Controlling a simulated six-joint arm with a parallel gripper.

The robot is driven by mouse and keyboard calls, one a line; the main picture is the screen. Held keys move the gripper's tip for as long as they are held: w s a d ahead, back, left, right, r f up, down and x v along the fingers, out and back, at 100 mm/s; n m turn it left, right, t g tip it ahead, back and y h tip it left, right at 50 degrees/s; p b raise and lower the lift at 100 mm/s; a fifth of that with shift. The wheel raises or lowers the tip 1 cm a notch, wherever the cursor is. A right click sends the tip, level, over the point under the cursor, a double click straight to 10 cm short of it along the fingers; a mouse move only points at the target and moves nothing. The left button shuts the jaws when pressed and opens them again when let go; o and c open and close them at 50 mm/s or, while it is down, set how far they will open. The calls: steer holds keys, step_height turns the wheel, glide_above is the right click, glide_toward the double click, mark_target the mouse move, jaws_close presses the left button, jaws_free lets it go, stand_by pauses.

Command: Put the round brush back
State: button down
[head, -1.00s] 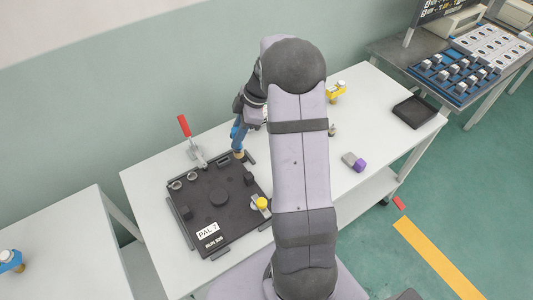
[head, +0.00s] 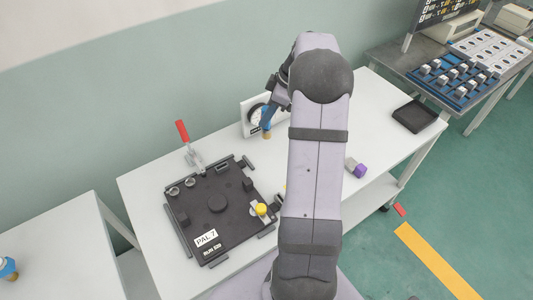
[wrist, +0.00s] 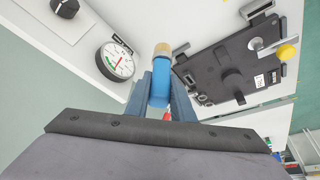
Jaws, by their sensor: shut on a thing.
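The round brush (head: 266,117) has a blue body and a tan tip. It hangs tip down from my gripper (head: 273,98), in front of the white gauge box at the back of the table. In the wrist view, my gripper (wrist: 160,98) has its two blue-grey fingers on either side of the brush (wrist: 160,70), shut on it. The brush's tan end sticks out past the fingertips. I cannot make out a holder for the brush; my arm hides part of the table.
The black fixture plate (head: 232,222) lies at the left, with a red-handled clamp (head: 182,131) behind it and a yellow knob (head: 261,209) on it. The gauge box (head: 248,128) stands near the brush. A grey and purple block (head: 355,167) and a black tray (head: 415,114) lie at the right.

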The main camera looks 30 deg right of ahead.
mark_target(267, 137)
steer(key=shift+f+p, duration=1.65)
steer(key=shift+f, duration=3.3)
steer(key=shift+f, duration=0.1)
steer(key=shift+f, duration=0.1)
steer(key=c, duration=1.5)
jaws_free()
steer(key=shift+c, duration=0.2)
